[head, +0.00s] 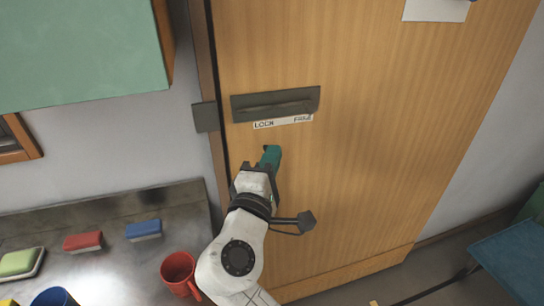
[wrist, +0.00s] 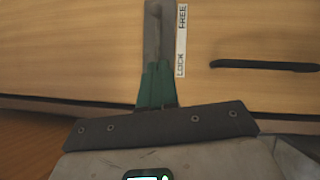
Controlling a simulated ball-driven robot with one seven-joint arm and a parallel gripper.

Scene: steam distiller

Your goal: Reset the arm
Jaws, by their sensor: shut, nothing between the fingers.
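My gripper (head: 271,152) is in front of the wooden door (head: 370,150) in the head view, just below the lock plate. Its green fingers (wrist: 156,85) are shut with nothing between them, and they also show in the wrist view. The dark lock plate (head: 276,103) with its bar is on the door above the gripper. A white label (head: 284,121) under it reads LOCK on the left and FREE on the right. In the wrist view the fingertips overlap the grey lock plate (wrist: 158,30); I cannot tell whether they touch it.
A green cabinet (head: 80,50) hangs above. A blue seat (head: 510,262) stands at lower right.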

